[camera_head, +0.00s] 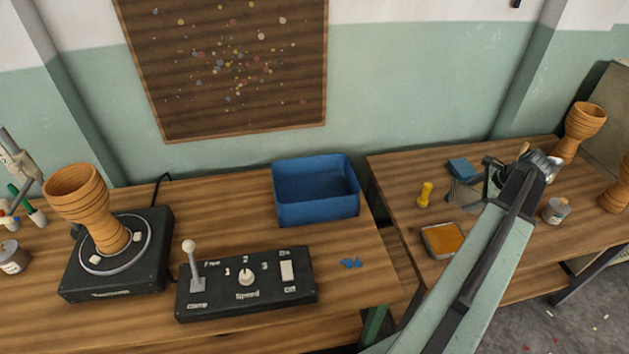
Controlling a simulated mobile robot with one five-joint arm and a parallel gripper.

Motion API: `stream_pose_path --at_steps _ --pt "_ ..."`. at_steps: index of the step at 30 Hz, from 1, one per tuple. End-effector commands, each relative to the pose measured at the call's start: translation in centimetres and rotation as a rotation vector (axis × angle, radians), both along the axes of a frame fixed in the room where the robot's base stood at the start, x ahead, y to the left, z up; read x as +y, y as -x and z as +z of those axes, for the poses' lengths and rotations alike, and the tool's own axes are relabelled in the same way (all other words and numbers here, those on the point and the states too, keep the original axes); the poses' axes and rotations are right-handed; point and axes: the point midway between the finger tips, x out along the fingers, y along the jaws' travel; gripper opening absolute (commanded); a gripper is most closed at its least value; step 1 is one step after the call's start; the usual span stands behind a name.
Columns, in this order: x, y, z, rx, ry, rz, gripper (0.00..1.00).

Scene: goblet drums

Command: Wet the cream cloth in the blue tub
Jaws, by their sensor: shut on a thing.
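The blue tub (315,208) stands open-topped at the back right of the left bench. I cannot make out any water in it. My gripper (490,172) is over the right bench, to the right of the tub and well apart from it. Its jaws are shut on a pale, greyish thing (466,196) that shows just below and left of them. This looks like the cream cloth, but it is small and partly hidden by my arm, so its folds and edges are unclear.
A goblet drum (92,212) stands on a turntable, left of a control box (246,284) with a lever. Blue bits (351,263) lie nearby. The right bench holds a yellow object (424,195), an orange-filled tin (442,240), a blue block (462,168), a jar (556,210) and drums. A gap separates the benches.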

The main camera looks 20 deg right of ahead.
Motion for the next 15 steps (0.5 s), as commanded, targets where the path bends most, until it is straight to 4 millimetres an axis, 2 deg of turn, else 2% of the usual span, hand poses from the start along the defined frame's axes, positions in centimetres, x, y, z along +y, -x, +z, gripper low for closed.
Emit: stream_pose_path --at_steps 1,15 --pt "0.0 0.0 1.1 0.000 0.000 0.000 0.40" --pt "0.0 0.0 5.4 0.000 0.000 -0.001 0.40"
